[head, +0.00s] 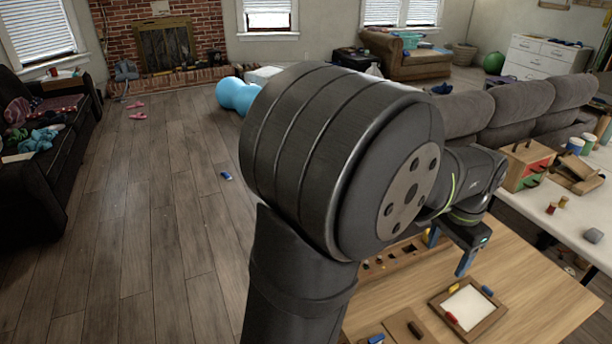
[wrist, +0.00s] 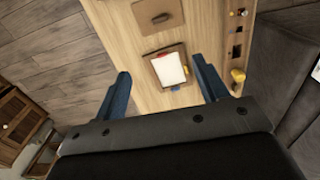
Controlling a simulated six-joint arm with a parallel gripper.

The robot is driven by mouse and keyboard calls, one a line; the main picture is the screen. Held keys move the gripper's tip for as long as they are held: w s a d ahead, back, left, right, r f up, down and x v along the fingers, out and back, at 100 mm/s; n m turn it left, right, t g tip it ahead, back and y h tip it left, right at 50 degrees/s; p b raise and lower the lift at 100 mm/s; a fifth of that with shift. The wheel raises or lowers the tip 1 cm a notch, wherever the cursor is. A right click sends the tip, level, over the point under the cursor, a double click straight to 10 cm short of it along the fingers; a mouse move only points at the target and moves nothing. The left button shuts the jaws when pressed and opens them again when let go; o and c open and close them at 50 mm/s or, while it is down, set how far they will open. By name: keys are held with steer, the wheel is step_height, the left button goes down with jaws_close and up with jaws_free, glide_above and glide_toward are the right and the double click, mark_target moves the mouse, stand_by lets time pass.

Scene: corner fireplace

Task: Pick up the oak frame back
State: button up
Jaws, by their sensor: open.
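A flat brown wooden board (head: 404,328) with a small dark mark lies on the light wooden table; it looks like the oak frame back, though I cannot be sure. It also shows at the top of the wrist view (wrist: 158,18). Beside it lies a wooden frame (head: 484,326) around a white panel (head: 467,307); the white panel appears between my fingers in the wrist view (wrist: 170,69). My gripper (head: 450,250) is open and empty, its blue fingers above the table, apart from both pieces. My arm may hide part of the table.
Small yellow (head: 454,288), red (head: 451,318) and blue (head: 487,291) pieces sit at the frame. A slotted wooden strip (head: 392,261) holds small items behind. A white table (head: 548,220) with boxes and jars stands right; a grey sofa (head: 522,104) is behind.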

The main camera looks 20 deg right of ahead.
steer(key=c, duration=0.5)
steer(key=shift+c, duration=0.2)
steer(key=n, duration=1.8)
glide_above(416, 327)
steer(key=f, duration=2.5)
steer(key=shift+s+d, duration=0.1)
steer(key=shift+d, duration=0.1)
steer(key=shift+a+f, duration=0.15)
steer(key=shift+f, duration=1.2)
steer(key=shift+a+f, duration=0.1)
steer(key=shift+f, duration=1.25)
